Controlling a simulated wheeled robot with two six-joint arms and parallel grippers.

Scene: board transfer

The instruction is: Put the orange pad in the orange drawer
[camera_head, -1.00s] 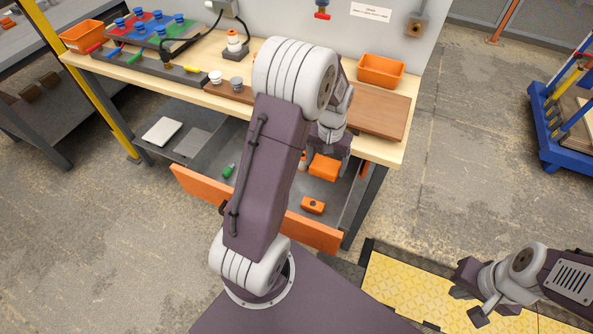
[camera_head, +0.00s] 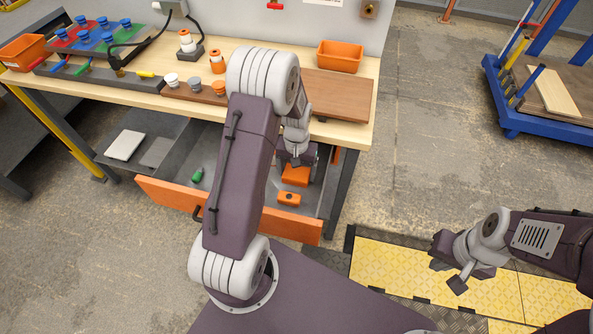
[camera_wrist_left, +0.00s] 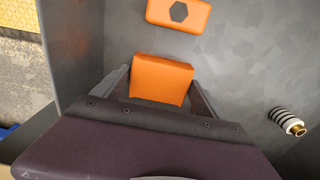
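The orange pad (camera_head: 295,175) is a plain orange slab between the fingers of my left gripper (camera_head: 298,162). In the left wrist view the pad (camera_wrist_left: 161,78) fills the gap between the two fingers, and the gripper looks shut on it. Its lower part there is hidden by the gripper body. The pad is inside the outline of the open orange drawer (camera_head: 226,212); I cannot tell whether it touches the drawer floor. My left arm covers part of the drawer. My right gripper (camera_head: 447,275) is open and empty, over the yellow floor mat at the right.
In the drawer lie an orange block with a dark hexagon (camera_head: 289,199) and a green item (camera_head: 197,175). A striped cylinder (camera_wrist_left: 288,122) shows in the left wrist view. The workbench above bears a brown board (camera_head: 340,92) and an orange bin (camera_head: 340,56).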

